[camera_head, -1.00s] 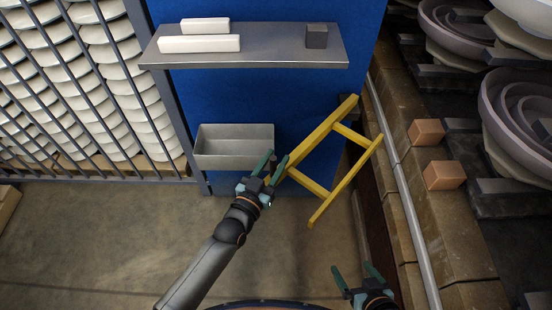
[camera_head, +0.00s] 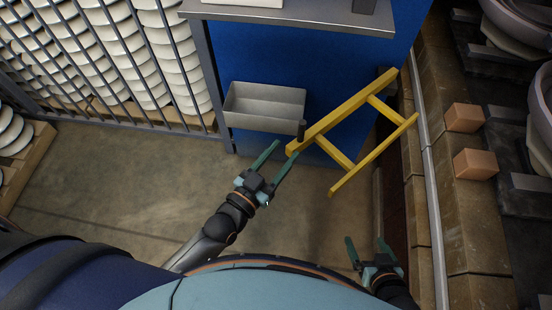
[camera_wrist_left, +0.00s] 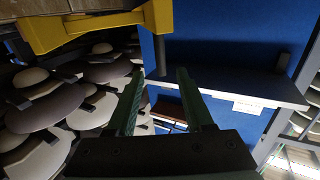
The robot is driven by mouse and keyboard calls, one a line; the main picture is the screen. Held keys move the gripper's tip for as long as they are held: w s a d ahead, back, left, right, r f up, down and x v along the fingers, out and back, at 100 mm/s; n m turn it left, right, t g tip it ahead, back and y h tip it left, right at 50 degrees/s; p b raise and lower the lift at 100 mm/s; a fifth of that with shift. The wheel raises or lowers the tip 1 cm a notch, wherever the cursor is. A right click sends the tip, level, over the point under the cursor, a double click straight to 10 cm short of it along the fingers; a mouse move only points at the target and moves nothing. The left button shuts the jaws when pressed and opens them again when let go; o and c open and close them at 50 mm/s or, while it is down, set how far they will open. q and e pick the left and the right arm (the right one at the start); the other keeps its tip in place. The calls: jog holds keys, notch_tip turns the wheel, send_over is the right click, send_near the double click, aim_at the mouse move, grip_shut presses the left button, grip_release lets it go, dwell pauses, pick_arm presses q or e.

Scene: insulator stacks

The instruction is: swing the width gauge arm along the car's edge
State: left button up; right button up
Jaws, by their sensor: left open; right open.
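The yellow width gauge arm (camera_head: 352,165) is a ladder-like frame slanting beside the blue panel, near the car's edge (camera_head: 418,180). A dark upright handle (camera_head: 301,130) stands at its left end. In the left wrist view, a yellow beam (camera_wrist_left: 85,27) crosses the top left, and the dark handle (camera_wrist_left: 160,52) hangs from its end, in line with the gap between my fingers. My left gripper (camera_head: 286,150) is open just short of the handle; it also shows in the left wrist view (camera_wrist_left: 161,73). My right gripper (camera_head: 364,240) is open and empty, below the frame.
A grey metal bin (camera_head: 262,108) and a grey shelf (camera_head: 300,17) are on the blue panel (camera_head: 330,60). A barred rack of white discs stands left. A grey rail (camera_head: 430,180) and orange blocks (camera_head: 475,164) lie right. The floor (camera_head: 130,180) at left is clear.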

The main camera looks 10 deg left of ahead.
pick_arm(q)
jog(key=shift+v, duration=1.05)
